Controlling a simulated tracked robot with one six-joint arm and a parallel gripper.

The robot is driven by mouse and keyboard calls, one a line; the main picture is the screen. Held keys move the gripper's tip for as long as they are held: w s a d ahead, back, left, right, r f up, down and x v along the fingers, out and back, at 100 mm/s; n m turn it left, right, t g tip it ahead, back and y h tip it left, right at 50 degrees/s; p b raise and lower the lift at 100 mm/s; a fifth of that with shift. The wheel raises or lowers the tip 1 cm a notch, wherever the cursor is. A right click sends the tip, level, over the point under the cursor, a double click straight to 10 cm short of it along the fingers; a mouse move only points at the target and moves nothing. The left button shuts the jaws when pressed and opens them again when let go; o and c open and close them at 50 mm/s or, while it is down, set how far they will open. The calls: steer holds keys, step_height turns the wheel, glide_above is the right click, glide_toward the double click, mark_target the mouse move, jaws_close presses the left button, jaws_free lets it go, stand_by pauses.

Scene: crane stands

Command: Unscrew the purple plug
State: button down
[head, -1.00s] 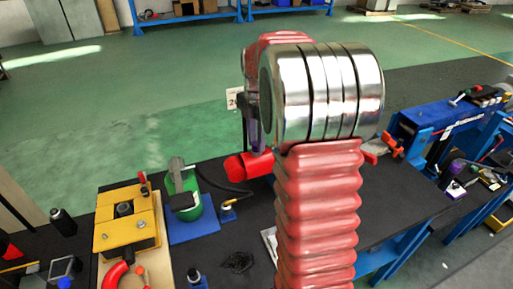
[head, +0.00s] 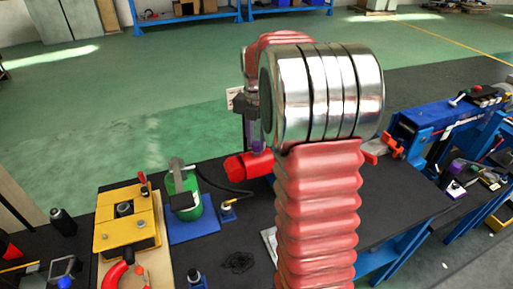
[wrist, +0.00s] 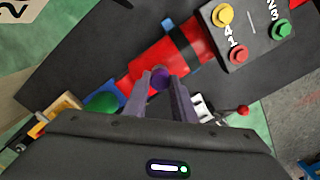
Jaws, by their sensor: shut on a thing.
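The purple plug (wrist: 160,78) shows in the wrist view between the fingertips of my gripper (wrist: 162,80), over a red cylinder (wrist: 165,62). My gripper is shut on it. In the head view my gripper (head: 256,140) points down at the red cylinder (head: 248,165), left of my red arm. The plug is hard to make out there, and my arm hides the cylinder's right part. I cannot tell how far the plug sits in the cylinder.
A dark box with numbered coloured buttons (wrist: 255,35) is close by in the wrist view. In the head view a green device (head: 183,190) on a blue base and a yellow clamp block (head: 127,222) stand left on the black bench. A blue machine (head: 435,115) stands right.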

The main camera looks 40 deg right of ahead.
steer(key=n, duration=0.3)
steer(key=shift+n, duration=0.3)
steer(key=c, duration=1.4)
jaws_free()
steer(key=shift+c, duration=0.8)
steer(key=m, duration=0.4)
steer(key=shift+m, duration=0.6)
